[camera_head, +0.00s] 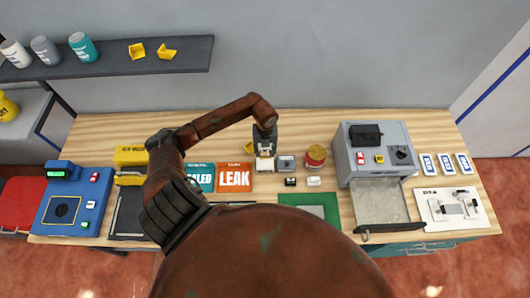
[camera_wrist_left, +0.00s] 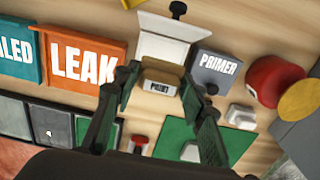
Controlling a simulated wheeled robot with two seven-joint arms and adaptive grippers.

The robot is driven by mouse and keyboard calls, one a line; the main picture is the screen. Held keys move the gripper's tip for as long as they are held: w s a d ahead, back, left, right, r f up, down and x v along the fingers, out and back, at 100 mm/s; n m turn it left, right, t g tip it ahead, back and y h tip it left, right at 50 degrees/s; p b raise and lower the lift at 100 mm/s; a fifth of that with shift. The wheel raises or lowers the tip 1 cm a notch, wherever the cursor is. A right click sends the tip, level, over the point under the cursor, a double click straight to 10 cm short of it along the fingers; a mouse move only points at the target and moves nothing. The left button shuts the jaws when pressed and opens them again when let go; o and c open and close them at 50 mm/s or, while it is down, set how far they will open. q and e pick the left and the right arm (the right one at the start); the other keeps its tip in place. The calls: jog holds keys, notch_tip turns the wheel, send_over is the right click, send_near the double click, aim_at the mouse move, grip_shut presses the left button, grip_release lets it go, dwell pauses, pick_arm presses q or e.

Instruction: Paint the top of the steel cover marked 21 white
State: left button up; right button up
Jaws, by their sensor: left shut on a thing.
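My left gripper (camera_head: 265,150) is over the bench by a white open box (camera_head: 265,165). A grey plate (camera_head: 318,211), perhaps the steel cover, lies on the green mat (camera_head: 288,199), partly hidden by my arm. It also shows in the left wrist view (camera_wrist_left: 190,152); no number is readable. My right gripper is not in view.
A grey PRIMER box (camera_wrist_left: 215,68) stands right of the white box. An orange LEAK tray (camera_head: 234,178) is at its left. A red round container (camera_head: 315,156) and a small white block (camera_head: 314,182) are to the right. A grey machine (camera_head: 367,166) stands further right.

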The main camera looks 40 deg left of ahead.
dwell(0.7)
pick_arm(q)
jog(key=b, duration=0.4)
send_over(265, 163)
notch_tip(265, 163, down, 6)
jog(key=shift+w+r, duration=0.1)
jog(key=shift+r, duration=0.15)
jog(key=shift+f, duration=0.15)
jog(key=shift+f+b, duration=0.5)
jog(key=shift+b, duration=0.05)
dwell(0.6)
dwell(0.4)
jog(key=o, duration=1.1)
jog(key=shift+c, duration=0.2)
